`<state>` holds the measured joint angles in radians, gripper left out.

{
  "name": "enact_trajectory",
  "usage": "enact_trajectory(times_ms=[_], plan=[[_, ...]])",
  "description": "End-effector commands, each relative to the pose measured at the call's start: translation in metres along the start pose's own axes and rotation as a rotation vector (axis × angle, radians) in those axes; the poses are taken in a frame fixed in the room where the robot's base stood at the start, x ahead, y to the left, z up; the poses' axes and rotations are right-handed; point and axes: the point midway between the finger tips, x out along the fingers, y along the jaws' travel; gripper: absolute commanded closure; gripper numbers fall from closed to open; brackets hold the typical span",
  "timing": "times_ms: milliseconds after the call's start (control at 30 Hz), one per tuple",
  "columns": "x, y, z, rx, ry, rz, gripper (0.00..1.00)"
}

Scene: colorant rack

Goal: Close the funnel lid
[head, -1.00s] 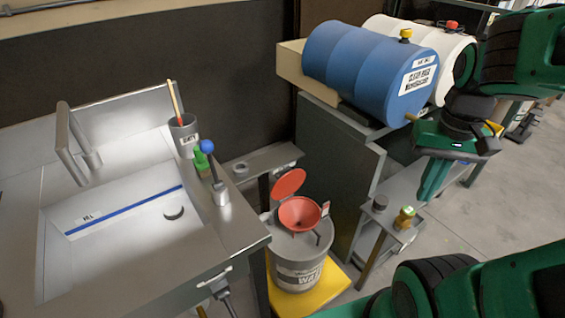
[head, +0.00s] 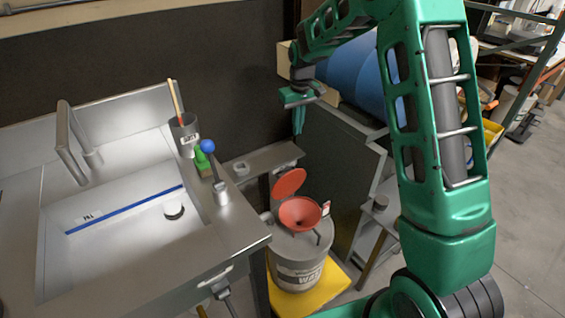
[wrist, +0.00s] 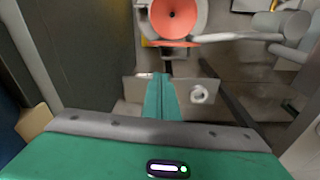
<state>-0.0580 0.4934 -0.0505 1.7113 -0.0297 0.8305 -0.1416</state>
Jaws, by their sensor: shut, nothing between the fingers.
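The red funnel (head: 299,213) sits on top of the grey waste drum (head: 298,268) in the head view. Its round red lid (head: 289,183) stands raised, tilted up at the funnel's back edge. In the wrist view the funnel (wrist: 172,16) shows at the top middle, with the lid (wrist: 180,41) as a thin edge-on strip below it. My gripper (head: 299,131) points down above and behind the lid, clear of it. Its green fingers (wrist: 160,80) are together and empty. A small shelf shows beyond the fingertips.
The steel sink bench (head: 150,270) with a tap and blue-knobbed lever (head: 208,147) stands left of the drum. A blue barrel (head: 355,72) lies on a cabinet behind my arm. The small shelf (head: 262,160) lies behind the lid. The drum stands on a yellow base (head: 320,292).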

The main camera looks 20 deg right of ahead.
Motion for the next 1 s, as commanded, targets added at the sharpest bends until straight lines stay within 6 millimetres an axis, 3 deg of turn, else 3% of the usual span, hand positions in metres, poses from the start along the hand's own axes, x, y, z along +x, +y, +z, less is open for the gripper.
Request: enact_trajectory(times_ms=[100,300,567,1000], plan=[[0.031,-0.023,-0.030,-0.059,0.007,-0.018,1.00],[0.056,-0.043,-0.055,-0.110,0.019,-0.036,1.00],[0.081,-0.047,-0.058,-0.116,0.018,-0.039,1.00],[0.161,-0.049,-0.058,-0.114,0.018,-0.038,1.00]])
